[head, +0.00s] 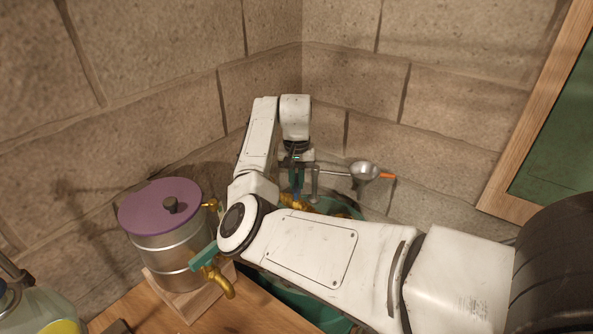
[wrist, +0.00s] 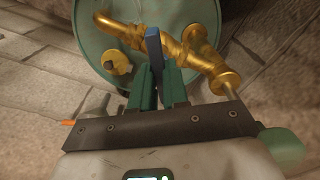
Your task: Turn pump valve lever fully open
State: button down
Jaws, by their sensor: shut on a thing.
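The pump valve lever (wrist: 153,45) is a blue flat bar in the wrist view, standing upright in the picture beside brass pipework (wrist: 195,47). The brass pipework sits in front of a round green drum end (wrist: 88,30). My gripper (wrist: 159,68) has its two green fingers on either side of the lever and is shut on it, the lever's upper part sticking out past the fingertips. In the head view my gripper (head: 297,182) is low in the wall corner, and my arm hides most of the valve and drum.
A metal pot with a purple lid (head: 160,205) stands left on a wooden block, with a brass tap and teal lever (head: 204,257). A metal funnel (head: 364,171) with an orange-tipped handle is right of my gripper. Stone walls close in behind. A bottle (head: 40,310) stands at lower left.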

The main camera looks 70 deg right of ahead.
aim_at(296, 182)
jog(key=n+p, duration=0.1)
jog(key=n, duration=0.1)
jog(key=shift+r+n, duration=0.15)
jog(key=shift+n, duration=0.25)
jog(key=n, duration=0.2)
jog(key=shift+n, duration=0.4)
jog(key=n, duration=0.5)
jog(key=shift+n, duration=0.3)
jog(key=shift+w, duration=0.1)
jog(key=c, duration=1.1)
grip_release()
notch_tip(296, 182, up, 11)
jog(key=shift+f, duration=0.2)
